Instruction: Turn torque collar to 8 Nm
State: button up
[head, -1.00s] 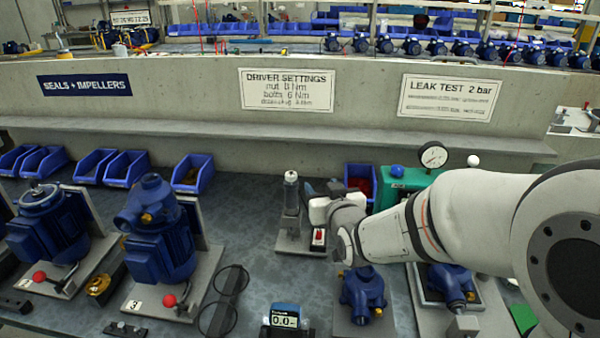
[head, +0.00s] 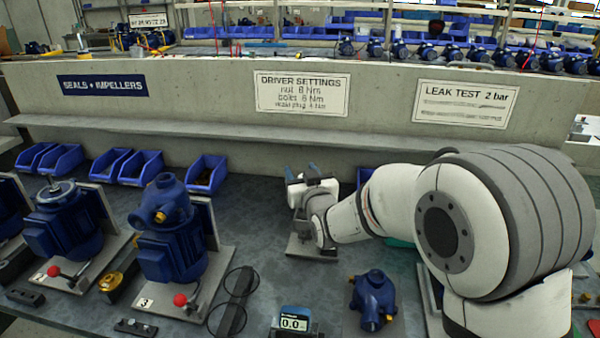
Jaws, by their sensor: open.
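My gripper (head: 311,174) is open over the driver stand (head: 303,252) at the back middle of the bench, pointing away from the camera. The driver in that stand is mostly hidden behind my gripper and wrist. I cannot make out the torque collar or its setting, nor whether the jaws touch the driver. A small digital display (head: 293,323) at the front edge reads 0.0. The driver settings sign (head: 302,94) on the wall lists Nm values in blurred print.
Blue pump units (head: 170,235) stand at the left, and a blue pump housing (head: 373,299) is at the front right of the stand. Round black rings (head: 233,302) lie near the front. Blue bins (head: 206,174) line the back. My arm covers the right side.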

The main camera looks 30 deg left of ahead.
jog(key=shift+c, duration=0.2)
jog(key=c, duration=0.9)
jog(key=shift+a, duration=0.15)
jog(key=shift+c, duration=0.2)
